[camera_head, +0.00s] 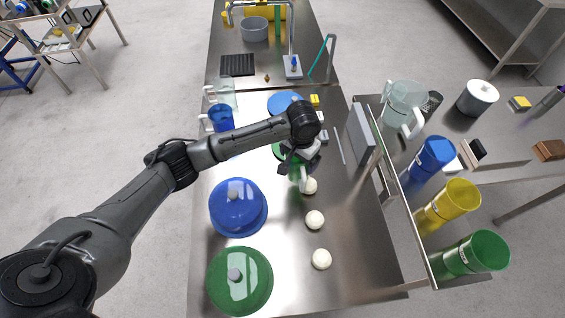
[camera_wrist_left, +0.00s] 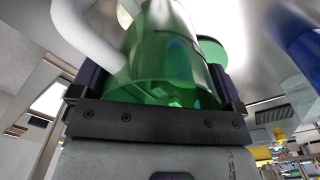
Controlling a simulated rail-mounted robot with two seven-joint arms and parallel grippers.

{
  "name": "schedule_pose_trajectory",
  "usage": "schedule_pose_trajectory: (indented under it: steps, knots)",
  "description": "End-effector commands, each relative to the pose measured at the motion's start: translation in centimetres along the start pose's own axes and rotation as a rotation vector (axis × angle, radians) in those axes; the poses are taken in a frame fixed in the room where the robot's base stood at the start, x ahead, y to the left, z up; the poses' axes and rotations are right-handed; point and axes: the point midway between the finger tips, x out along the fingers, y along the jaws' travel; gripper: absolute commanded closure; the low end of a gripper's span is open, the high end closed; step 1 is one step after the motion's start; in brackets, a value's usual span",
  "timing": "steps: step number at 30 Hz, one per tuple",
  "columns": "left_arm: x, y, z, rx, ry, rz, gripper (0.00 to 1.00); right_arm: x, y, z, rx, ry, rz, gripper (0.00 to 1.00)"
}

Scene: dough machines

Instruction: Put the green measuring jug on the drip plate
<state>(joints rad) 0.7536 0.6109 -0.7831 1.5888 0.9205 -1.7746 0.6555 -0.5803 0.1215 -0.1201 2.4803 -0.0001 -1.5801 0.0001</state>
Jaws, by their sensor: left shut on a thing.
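My left gripper (camera_head: 300,170) is shut on the green measuring jug (camera_wrist_left: 165,55). In the left wrist view the jug is translucent green with a white handle and sits between the fingers. In the head view the wrist hides most of the jug (camera_head: 296,170), over the middle of the steel table. I cannot tell whether its base touches the table. A black ribbed plate (camera_head: 237,65), which looks like the drip plate, lies flat and bare at the far left of the counter, well beyond the gripper. My right gripper is not in view.
Blue (camera_head: 238,206) and green (camera_head: 240,280) lids lie nearer. Several dough balls (camera_head: 314,219) sit right of them. A tap (camera_head: 291,40) and grey bowl (camera_head: 255,29) are near the ribbed plate.

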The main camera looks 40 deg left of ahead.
Motion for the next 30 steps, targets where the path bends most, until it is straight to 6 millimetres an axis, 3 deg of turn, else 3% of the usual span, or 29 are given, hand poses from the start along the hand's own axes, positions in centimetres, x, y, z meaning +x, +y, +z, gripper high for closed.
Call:
schedule_pose_trajectory:
  steps: [6,12,19,30]
  knots:
    - [2.5,-4.1,0.0,-0.003,-0.002,-0.001,0.33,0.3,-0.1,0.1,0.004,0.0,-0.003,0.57]
    - [3.6,-5.9,0.0,-0.002,-0.001,0.0,0.33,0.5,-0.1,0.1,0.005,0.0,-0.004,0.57]
    - [4.2,-6.2,0.0,0.0,-0.001,0.001,0.33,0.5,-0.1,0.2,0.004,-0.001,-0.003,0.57]
    - [7.8,-6.2,0.0,-0.001,0.0,0.0,0.33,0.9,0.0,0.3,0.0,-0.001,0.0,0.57]
